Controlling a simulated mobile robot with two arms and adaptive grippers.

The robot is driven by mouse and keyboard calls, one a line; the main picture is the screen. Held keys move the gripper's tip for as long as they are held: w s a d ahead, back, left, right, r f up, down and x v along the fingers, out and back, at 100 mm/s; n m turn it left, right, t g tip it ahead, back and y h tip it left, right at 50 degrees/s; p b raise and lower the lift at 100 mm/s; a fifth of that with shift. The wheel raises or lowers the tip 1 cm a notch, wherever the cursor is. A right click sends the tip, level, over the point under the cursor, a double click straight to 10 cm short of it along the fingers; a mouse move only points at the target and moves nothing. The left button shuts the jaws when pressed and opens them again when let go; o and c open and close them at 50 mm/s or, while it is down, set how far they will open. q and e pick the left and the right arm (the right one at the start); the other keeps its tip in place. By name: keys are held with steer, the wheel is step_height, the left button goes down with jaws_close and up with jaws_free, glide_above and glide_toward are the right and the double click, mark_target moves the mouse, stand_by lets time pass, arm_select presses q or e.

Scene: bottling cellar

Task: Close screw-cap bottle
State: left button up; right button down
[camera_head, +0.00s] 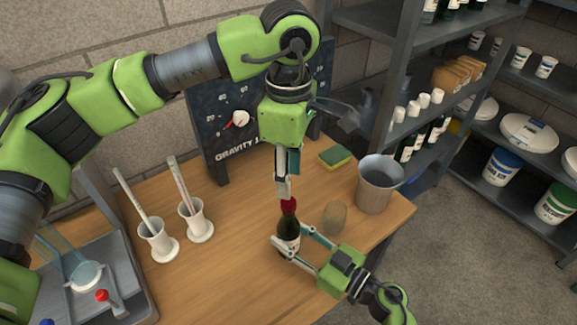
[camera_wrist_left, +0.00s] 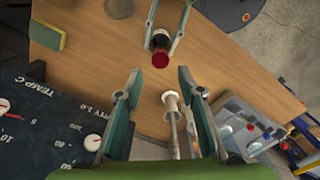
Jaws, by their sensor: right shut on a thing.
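A dark bottle (camera_head: 288,232) with a pale label stands upright near the table's front right. A red cap (camera_head: 289,206) sits at its top; whether it is screwed tight I cannot tell. My right gripper (camera_head: 289,240) is shut around the bottle's body. My left gripper (camera_head: 284,192) points down just above the red cap. In the left wrist view its fingers (camera_wrist_left: 160,75) are apart with nothing between them, and the red cap (camera_wrist_left: 160,59) shows just past the fingertips. The right gripper's fingers flank the bottle (camera_wrist_left: 161,40) there.
Two white stands (camera_head: 158,243) with tubes and a grey tray (camera_head: 140,285) are left. A dark gauge board (camera_head: 232,150) stands behind.

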mark_target(288, 201)
arm_select(q)
steer(key=n, duration=0.6)
steer(key=shift+r, duration=0.2)
steer(key=n, duration=0.3)
steer(key=shift+r+n, duration=0.15)
steer(key=shift+n, duration=0.25)
steer(key=n, duration=0.5)
steer(key=shift+r+n, duration=0.15)
steer(key=shift+n, duration=0.15)
steer(key=n, duration=0.4)
steer(key=shift+r, duration=0.15)
steer(key=shift+f, duration=4.05)
